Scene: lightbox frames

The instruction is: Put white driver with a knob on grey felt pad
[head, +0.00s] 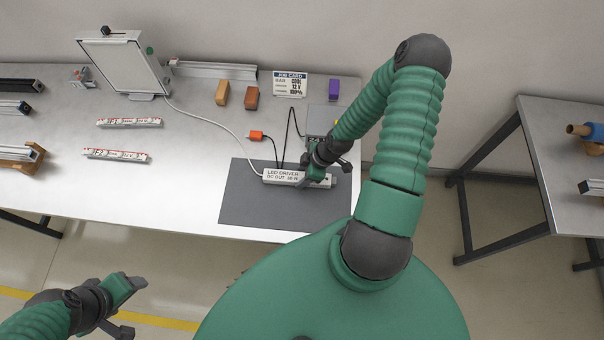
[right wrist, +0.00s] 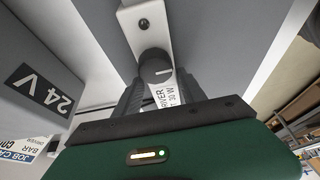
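The white LED driver (head: 283,177) lies lengthwise over the back part of the grey felt pad (head: 262,208) in the head view. I cannot tell whether it touches the pad. My right gripper (head: 316,174) is at the driver's right part. In the right wrist view its fingers (right wrist: 160,92) are closed around the driver at its round grey knob (right wrist: 155,68); part of the printed label shows between them. The driver's white end (right wrist: 145,20) has a screw hole. My left gripper (head: 128,305) is open and empty, low at the left, off the table.
A grey 24 V box (head: 321,119) stands behind the driver. A white cable (head: 215,122), a black cable and an orange connector (head: 256,135) lie nearby. Two labelled light bars (head: 116,155), a framed panel (head: 124,62), coloured blocks (head: 222,92) and a job card (head: 290,84) are farther off.

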